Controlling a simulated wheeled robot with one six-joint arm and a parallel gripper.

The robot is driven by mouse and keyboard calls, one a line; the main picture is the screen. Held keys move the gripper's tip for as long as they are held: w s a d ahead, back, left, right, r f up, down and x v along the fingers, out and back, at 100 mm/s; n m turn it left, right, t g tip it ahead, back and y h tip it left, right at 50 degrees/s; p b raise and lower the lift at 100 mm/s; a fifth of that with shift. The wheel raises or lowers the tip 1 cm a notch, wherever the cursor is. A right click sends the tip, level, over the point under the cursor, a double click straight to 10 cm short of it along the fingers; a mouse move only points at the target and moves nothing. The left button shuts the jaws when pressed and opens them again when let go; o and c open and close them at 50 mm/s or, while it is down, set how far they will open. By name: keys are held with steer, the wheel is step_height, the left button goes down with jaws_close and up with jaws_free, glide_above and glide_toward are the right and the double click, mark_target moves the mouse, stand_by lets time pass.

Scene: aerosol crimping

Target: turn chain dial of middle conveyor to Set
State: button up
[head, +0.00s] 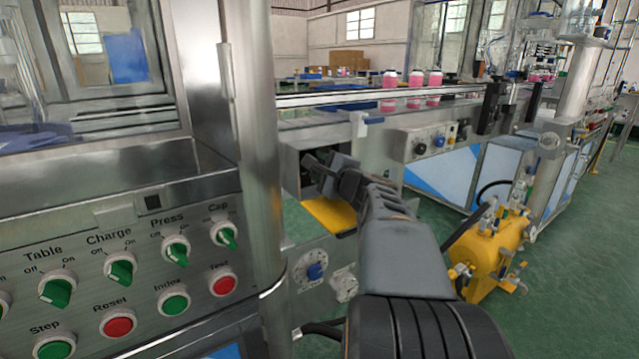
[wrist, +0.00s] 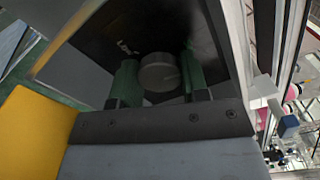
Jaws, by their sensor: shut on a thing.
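The chain dial (wrist: 158,73) is a round grey knob on a dark panel (wrist: 85,35), seen in the wrist view. My gripper (head: 321,172) reaches into the dark recess at the end of the middle conveyor in the head view. In the wrist view its two green-tinted fingers stand one on each side of the knob, shut on it. A small white marking (wrist: 127,47) shows up and left of the knob, too small to read. The dial is hidden in the head view, and I cannot tell which mark it points to.
A yellow plate (head: 331,214) lies just under my gripper. A steel post (head: 252,150) and a panel of green knobs and buttons (head: 120,270) stand to the left. Pink bottles (head: 414,88) stand on the conveyor behind. A yellow tank (head: 497,250) stands on the floor to the right.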

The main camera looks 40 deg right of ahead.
steer(key=shift+a+n+b, duration=0.1)
steer(key=shift+n+b, duration=0.65)
steer(key=shift+n, duration=0.05)
steer(key=shift+r, duration=0.1)
steer(key=o, duration=0.7)
steer(key=shift+o, duration=1.1)
steer(key=shift+s, duration=0.1)
steer(key=s+p, duration=0.1)
steer(key=s, duration=0.3)
steer(key=s+p, duration=0.1)
steer(key=s, duration=0.8)
steer(key=shift+s+a+p, duration=0.3)
steer(key=shift+a+p, duration=0.05)
steer(key=shift+p, duration=0.05)
